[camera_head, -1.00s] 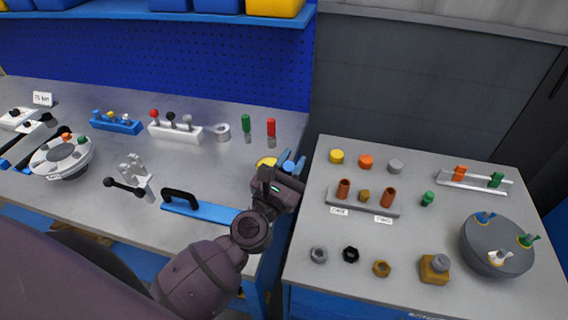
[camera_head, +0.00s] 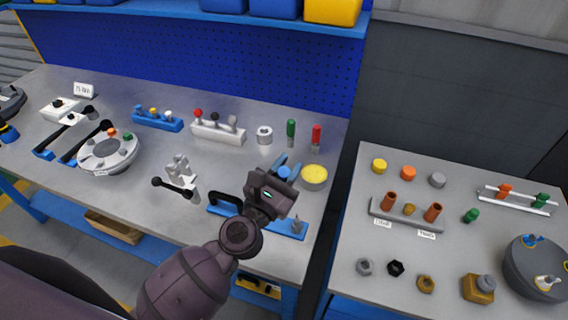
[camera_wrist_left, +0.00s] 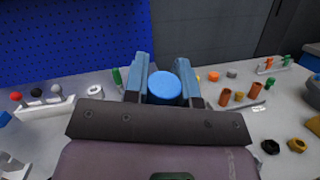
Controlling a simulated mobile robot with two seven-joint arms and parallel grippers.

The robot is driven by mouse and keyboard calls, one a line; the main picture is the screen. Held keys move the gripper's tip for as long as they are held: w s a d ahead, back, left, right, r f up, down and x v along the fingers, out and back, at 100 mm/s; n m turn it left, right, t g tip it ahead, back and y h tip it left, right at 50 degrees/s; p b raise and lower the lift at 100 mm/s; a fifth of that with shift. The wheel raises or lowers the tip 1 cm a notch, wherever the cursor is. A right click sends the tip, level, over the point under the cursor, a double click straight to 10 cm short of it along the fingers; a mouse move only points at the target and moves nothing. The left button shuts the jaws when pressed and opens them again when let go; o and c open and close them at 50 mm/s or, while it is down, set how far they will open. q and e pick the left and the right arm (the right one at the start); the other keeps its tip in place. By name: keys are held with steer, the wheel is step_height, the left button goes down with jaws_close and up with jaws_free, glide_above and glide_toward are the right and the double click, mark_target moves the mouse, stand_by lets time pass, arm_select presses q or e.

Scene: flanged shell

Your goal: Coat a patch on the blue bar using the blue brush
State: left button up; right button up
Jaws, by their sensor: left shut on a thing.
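My left gripper (camera_head: 284,168) is shut on the blue brush (camera_head: 284,173), whose round blue top shows between the fingers. In the left wrist view the blue top (camera_wrist_left: 164,88) sits between the two fingers (camera_wrist_left: 163,80). The brush's lower end is hidden. The blue bar (camera_head: 290,230) lies near the table's front edge, with a black handle (camera_head: 224,199) at its left and a small grey upright piece (camera_head: 298,223) at its right. My gripper and wrist are above the bar and hide its middle. I cannot tell whether the brush touches anything. My right gripper is out of view.
A round dish with a yellow top (camera_head: 314,174) stands just right of the gripper. Green (camera_head: 291,129) and red (camera_head: 316,134) handled pieces stand behind. A grey clamp with a black lever (camera_head: 176,186) is left of the bar. A second table (camera_head: 350,235) stands right, across a gap.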

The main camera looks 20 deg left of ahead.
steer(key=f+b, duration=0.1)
steer(key=b, duration=0.1)
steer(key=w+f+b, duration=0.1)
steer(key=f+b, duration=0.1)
steer(key=b, duration=0.1)
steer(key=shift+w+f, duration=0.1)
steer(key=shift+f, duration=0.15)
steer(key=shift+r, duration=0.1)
